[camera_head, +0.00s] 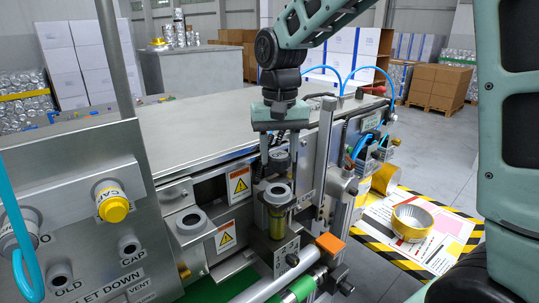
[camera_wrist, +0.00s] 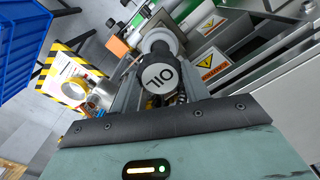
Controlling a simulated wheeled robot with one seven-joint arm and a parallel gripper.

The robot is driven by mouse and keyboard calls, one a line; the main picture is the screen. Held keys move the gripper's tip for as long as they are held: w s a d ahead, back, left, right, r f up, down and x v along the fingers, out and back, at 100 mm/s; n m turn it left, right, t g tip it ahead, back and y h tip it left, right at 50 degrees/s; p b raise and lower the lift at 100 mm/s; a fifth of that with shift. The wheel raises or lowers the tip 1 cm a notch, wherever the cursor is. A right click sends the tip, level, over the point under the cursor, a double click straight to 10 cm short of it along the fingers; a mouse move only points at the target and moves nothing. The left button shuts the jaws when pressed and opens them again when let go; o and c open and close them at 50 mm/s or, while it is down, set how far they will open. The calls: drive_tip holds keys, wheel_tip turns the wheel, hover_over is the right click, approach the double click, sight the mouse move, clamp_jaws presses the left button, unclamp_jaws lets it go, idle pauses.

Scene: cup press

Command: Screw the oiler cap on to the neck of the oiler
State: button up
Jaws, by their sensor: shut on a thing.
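The oiler (camera_head: 277,218) stands upright on the machine's front, an amber-looking cylinder under a grey collar. In the wrist view the grey collar (camera_wrist: 160,38) shows partly behind the cap. The cap's underside is hidden.
A metal post (camera_head: 324,165) rises close to the right of my gripper. An orange block (camera_head: 329,244) and rollers sit in front. A yellow-capped fitting (camera_head: 114,208) is on the left panel.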

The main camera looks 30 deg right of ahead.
sight(278, 167)
drive_tip(key=shift+f+b, duration=1.15)
drive_tip(key=shift+f, duration=0.9)
drive_tip(key=shift+f+b, duration=0.4)
drive_tip(key=shift+f, duration=0.85)
idle(0.6)
drive_tip(key=o, duration=1.2)
drive_tip(key=shift+c, duration=0.2)
drive_tip(key=shift+r, duration=0.1)
wheel_tip(278, 167, up, 17)
drive_tip(key=b, duration=0.2)
drive_tip(key=shift+r+b, duration=0.15)
drive_tip(key=shift+b, duration=0.15)
